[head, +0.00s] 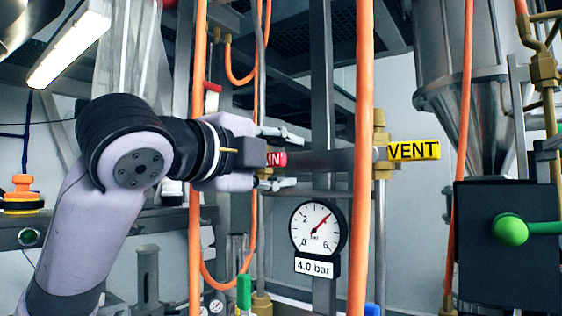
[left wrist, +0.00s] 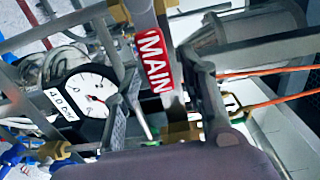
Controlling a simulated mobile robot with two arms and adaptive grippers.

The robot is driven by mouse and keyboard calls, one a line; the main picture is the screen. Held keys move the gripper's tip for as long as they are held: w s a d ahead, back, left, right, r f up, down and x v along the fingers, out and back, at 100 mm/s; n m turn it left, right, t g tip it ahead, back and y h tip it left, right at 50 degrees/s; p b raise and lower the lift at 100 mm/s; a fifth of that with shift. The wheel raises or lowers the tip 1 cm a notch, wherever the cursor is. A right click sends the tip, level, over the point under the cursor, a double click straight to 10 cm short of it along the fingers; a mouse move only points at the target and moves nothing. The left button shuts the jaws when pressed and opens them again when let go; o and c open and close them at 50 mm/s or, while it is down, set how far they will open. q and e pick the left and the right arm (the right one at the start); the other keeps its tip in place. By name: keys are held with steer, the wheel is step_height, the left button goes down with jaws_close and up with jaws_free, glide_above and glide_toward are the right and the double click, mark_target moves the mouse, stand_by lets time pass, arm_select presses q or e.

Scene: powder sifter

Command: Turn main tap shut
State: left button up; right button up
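The main tap's red handle, lettered MAIN, is mostly hidden behind my left gripper in the head view, where only its end (head: 275,159) shows. The left wrist view shows the red handle (left wrist: 153,60) more fully. My left gripper (head: 284,160) is open, with one finger above and one below the handle. In the left wrist view its fingers (left wrist: 170,92) stand on either side, with gaps to the handle. I cannot see clear contact. The tap's body is largely hidden in the head view. My right gripper is not in view.
A yellow VENT handle (head: 413,150) sticks out to the right of an orange hose (head: 364,120). A gauge (head: 318,228) marked 4.0 bar hangs below the gripper. Another orange hose (head: 196,230) runs close by my left wrist. A dark box with a green knob (head: 510,230) stands right.

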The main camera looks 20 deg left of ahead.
arm_select(q)
steer(key=v, duration=1.2)
